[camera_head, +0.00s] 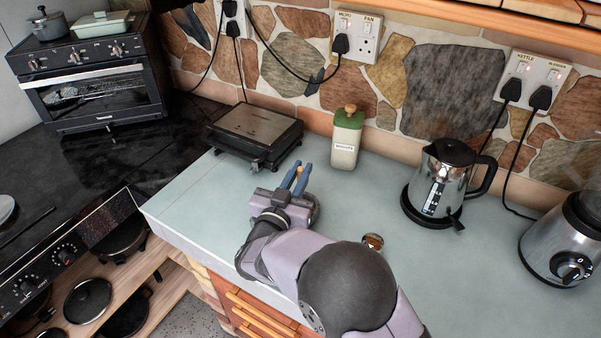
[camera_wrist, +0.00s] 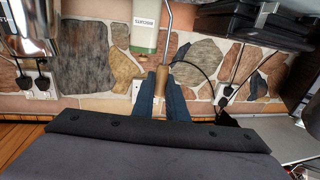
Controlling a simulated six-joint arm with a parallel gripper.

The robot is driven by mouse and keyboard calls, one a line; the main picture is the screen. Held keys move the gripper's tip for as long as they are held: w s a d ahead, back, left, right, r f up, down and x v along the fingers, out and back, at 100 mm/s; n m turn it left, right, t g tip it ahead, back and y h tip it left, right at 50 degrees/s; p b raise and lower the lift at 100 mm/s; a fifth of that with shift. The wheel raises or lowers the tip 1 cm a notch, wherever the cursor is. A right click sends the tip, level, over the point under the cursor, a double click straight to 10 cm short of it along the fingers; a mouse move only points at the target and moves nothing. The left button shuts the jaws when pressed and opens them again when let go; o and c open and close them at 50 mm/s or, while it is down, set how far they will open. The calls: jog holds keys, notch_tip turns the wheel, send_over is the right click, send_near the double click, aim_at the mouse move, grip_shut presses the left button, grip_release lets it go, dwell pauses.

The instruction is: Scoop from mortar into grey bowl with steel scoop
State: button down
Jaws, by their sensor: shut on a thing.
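My gripper (camera_head: 297,175) is above the pale blue worktop, left of the middle, with its blue fingers pointing toward the back wall. It is shut on the wooden handle of the steel scoop (camera_wrist: 161,78), seen in the wrist view. The scoop's thin metal shaft (camera_wrist: 168,38) runs up out of that view, and its head is not visible. A small brown round thing (camera_head: 373,241) shows beside my arm, partly hidden; I cannot tell whether it is the mortar. I cannot make out the grey bowl in either view.
A black flat grill (camera_head: 255,132) and a green-topped canister (camera_head: 346,138) stand behind my gripper. A steel kettle (camera_head: 440,180) and a blender (camera_head: 565,240) stand at right. A toaster oven (camera_head: 95,90) is at far left. The worktop (camera_head: 350,205) is clear between canister and arm.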

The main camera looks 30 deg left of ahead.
jog(key=shift+r+p, duration=2.2)
jog(key=shift+r, duration=1.1)
jog(key=s+d+f+m+h+p, duration=0.1)
jog(key=s+d+m+h+p, duration=0.2)
jog(key=s, duration=0.3)
jog(key=s+d+f+m+h+p, duration=0.2)
jog(key=s+d+m+h+p, duration=0.1)
jog(key=s+h, duration=0.3)
jog(key=shift+d+g+p, duration=0.4)
jog(key=shift+d+p, duration=0.4)
jog(key=shift+d, duration=0.05)
jog(key=shift+s+d, duration=0.1)
jog(key=shift+s, duration=0.05)
